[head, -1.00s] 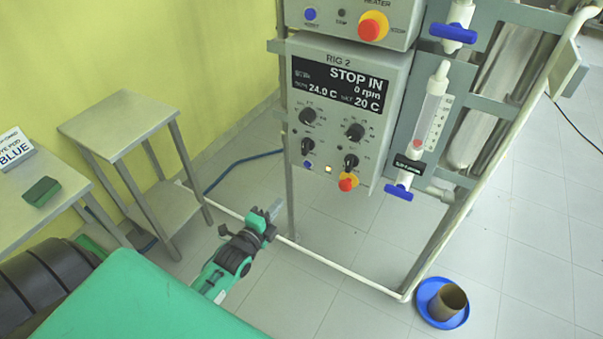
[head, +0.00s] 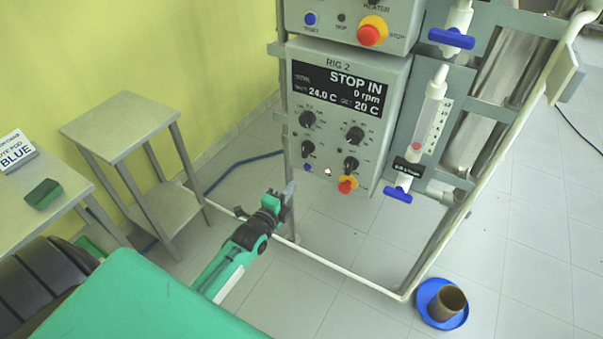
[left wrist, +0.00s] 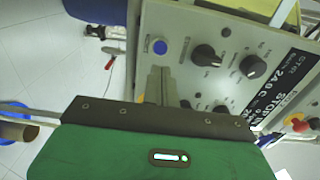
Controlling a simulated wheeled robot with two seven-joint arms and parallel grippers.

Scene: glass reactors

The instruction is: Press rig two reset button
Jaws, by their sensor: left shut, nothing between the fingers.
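The rig two control box (head: 345,120) hangs on the frame and its display reads STOP IN, 0 rpm, 24.0 C. Its blue button (head: 307,167) is at the lower left of the panel, under two black knobs. The blue button also shows in the left wrist view (left wrist: 160,46), just beyond the fingertips. My left gripper (head: 288,190) is shut and empty, below and slightly left of the button. Its fingers (left wrist: 160,78) point toward the button in the left wrist view; I cannot tell whether they touch the panel. My right gripper is not in view.
A heater box (head: 345,20) is above. A blue-handled valve (head: 397,193) is at right. A blue dish (head: 430,310) holding a brown cup is on the floor.

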